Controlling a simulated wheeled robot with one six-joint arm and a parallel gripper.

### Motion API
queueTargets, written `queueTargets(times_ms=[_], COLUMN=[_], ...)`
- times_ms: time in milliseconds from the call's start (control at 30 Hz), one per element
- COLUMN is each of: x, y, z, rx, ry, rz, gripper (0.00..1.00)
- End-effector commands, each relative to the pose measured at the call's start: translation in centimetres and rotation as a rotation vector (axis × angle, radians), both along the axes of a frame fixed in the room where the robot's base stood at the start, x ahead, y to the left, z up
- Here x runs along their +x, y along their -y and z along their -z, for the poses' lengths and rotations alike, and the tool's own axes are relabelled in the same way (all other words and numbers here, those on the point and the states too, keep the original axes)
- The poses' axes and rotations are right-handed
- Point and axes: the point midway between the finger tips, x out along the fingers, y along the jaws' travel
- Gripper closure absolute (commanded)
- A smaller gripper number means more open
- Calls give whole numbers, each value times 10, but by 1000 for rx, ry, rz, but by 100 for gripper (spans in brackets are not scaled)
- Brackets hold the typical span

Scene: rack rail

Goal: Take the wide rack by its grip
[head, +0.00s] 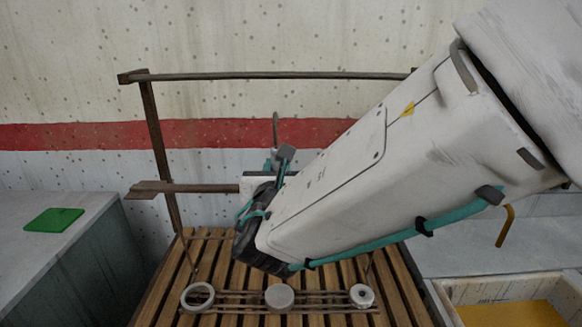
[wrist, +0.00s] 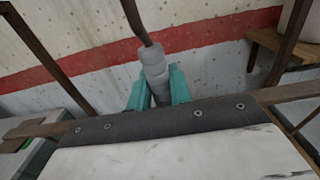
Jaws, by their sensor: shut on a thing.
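My gripper (wrist: 159,90) has teal fingers, one on each side of a grey, wrapped grip (wrist: 155,66) in the wrist view, and is shut on it. A dark thin rod (wrist: 140,20) rises from the grip. In the head view my gripper (head: 283,160) is in front of the upright rod (head: 276,128), and my arm hides most of the grip. How the grip joins this rack is hidden.
A dark frame with a top rail (head: 270,76) and a lower bar (head: 175,188) stands behind. Two pale rings (head: 197,297) (head: 361,296) and a grey disc (head: 279,298) are at the slats' front. A left counter holds a green pad (head: 54,220). A yellow-bottomed box (head: 510,313) is right.

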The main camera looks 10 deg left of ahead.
Motion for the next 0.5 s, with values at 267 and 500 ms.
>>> queueTargets(times_ms=[267,500], x=[0,0], y=[0,0], z=[-4,-15], rx=[2,4], ry=[3,3], rz=[0,0], gripper=[100,100])
